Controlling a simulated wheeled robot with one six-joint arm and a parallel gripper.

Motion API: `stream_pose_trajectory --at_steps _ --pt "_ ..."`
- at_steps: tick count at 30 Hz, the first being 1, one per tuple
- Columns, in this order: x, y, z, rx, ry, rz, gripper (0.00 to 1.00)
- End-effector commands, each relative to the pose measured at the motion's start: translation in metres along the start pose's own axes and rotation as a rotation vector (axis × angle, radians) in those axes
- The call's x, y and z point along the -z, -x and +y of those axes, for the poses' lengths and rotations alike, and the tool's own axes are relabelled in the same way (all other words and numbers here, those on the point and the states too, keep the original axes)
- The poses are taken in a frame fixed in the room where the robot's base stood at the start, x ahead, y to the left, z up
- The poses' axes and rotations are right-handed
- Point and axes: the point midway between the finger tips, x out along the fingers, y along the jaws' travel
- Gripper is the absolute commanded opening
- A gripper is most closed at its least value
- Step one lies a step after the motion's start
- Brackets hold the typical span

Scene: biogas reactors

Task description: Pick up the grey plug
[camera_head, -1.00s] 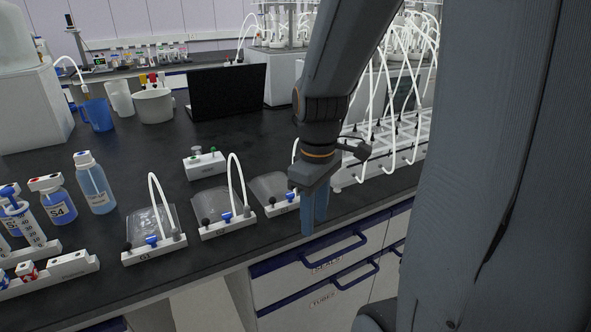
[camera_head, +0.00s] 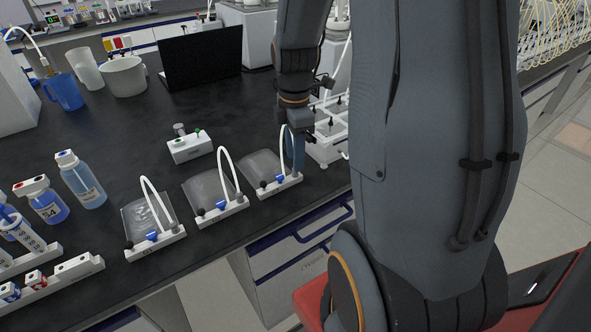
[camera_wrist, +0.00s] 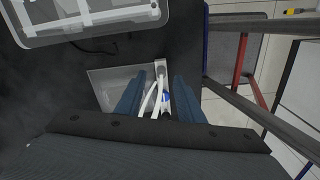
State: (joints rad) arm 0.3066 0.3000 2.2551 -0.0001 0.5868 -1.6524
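Several bag holders stand along the bench's front edge, each a white bar with a clear bag, a white looped tube, a blue clamp and dark or grey end knobs. My gripper (camera_head: 296,155) points down at the right end of the rightmost holder (camera_head: 270,188). In the wrist view my gripper (camera_wrist: 158,82) is open, its blue fingers either side of this holder's tube and blue clamp (camera_wrist: 167,97), with nothing visibly gripped. The holder's right end is partly hidden by my fingers. A small white block (camera_head: 190,150) behind holds a grey plug (camera_head: 180,130) and a green-topped one (camera_head: 197,134).
A white rack (camera_head: 328,145) stands just right of my gripper. A laptop (camera_head: 202,58), white pot (camera_head: 124,76) and blue jug (camera_head: 64,92) stand farther back. Bottles (camera_head: 82,180) are at left.

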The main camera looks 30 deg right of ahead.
Motion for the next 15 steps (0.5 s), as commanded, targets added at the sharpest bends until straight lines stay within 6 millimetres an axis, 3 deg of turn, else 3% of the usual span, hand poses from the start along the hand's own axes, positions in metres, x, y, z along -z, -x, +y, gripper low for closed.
stream_pose_trajectory --at_steps 7,15 --pt "-0.001 -0.029 -0.003 0.002 -0.002 0.0 0.35" --pt "-0.001 -0.034 -0.003 0.0 -0.003 0.0 0.35"
